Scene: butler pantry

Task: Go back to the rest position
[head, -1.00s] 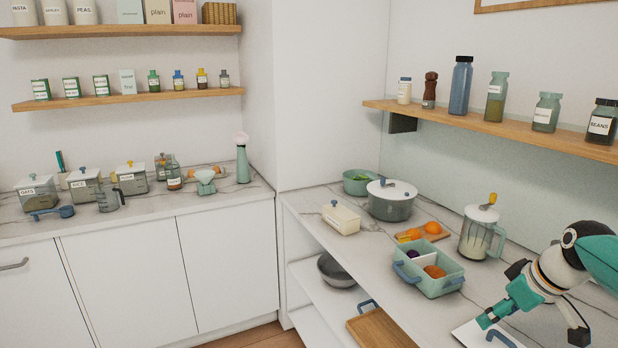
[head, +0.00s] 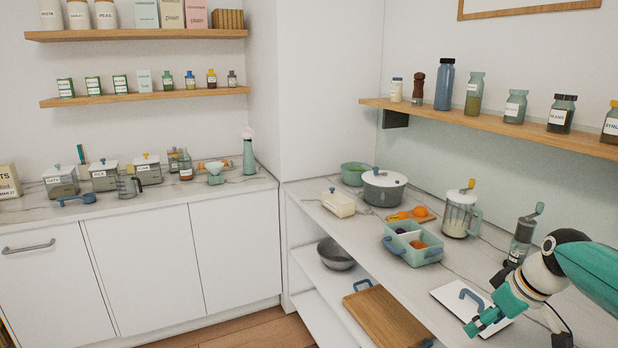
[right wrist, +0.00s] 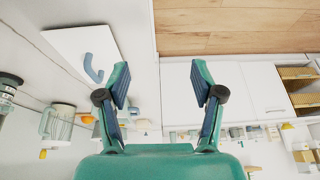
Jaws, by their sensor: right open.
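My right gripper (head: 484,322) is at the lower right of the head view, by the front edge of the right counter. In the right wrist view the right gripper (right wrist: 160,88) shows two dark pads wide apart with nothing between them. A white board with a blue handle (head: 450,297) lies on the counter just behind the gripper in the head view. The same board (right wrist: 72,45) shows left of the fingers in the right wrist view, apart from them. My left gripper is not in view.
On the right counter (head: 375,238) stand a grinder (head: 521,240), a glass press (head: 458,215), a divided green caddy (head: 432,257), a lidded pot (head: 384,190) and a butter dish (head: 338,204). A wooden board (head: 388,322) lies on the shelf below. A wall shelf (head: 480,122) holds jars.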

